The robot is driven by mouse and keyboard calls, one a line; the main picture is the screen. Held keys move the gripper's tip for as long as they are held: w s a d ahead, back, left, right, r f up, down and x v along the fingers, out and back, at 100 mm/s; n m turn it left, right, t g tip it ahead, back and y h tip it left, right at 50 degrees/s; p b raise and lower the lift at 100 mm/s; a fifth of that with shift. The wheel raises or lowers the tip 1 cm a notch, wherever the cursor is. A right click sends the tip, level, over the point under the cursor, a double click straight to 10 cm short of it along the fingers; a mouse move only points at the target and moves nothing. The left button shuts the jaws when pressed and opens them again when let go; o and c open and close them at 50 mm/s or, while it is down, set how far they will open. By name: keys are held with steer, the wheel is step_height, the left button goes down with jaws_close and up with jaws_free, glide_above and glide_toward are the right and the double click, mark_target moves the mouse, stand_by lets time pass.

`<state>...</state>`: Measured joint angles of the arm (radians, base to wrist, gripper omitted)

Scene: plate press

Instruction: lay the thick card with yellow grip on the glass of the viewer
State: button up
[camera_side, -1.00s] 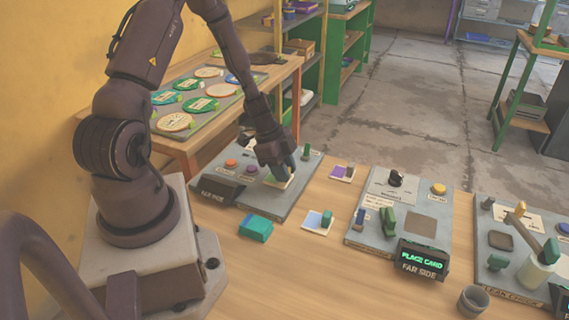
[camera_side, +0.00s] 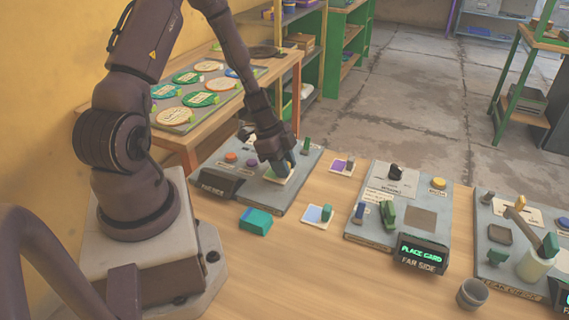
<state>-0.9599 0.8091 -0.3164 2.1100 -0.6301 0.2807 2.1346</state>
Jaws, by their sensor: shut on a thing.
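My gripper (camera_side: 284,166) points down over the left grey station and is shut on a small grip that its fingers mostly hide. A pale card (camera_side: 270,177) with a bit of yellow-green shows under the fingers, low over the station; I cannot tell whether it touches. It appears to be the thick card with yellow grip. The middle grey station (camera_side: 384,244) has a flat brown-grey square (camera_side: 421,222), probably the viewer's glass, with nothing on it. Its display (camera_side: 422,254) reads "PLACE CARD" and "FAR SIDE".
A blue card with a green grip (camera_side: 318,214), a purple card (camera_side: 342,166) and a teal block (camera_side: 256,220) lie on the wooden table. A green lever (camera_side: 387,215) stands left of the square. A grey cup (camera_side: 472,294) is at the front right.

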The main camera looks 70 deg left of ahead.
steer(key=shift+f, duration=0.4)
stand_by(0.4)
steer(key=o, duration=1)
steer(key=shift+r, duration=0.1)
steer(key=v, duration=1.2)
steer(key=shift+r, duration=0.35)
steer(key=shift+s+a, duration=0.1)
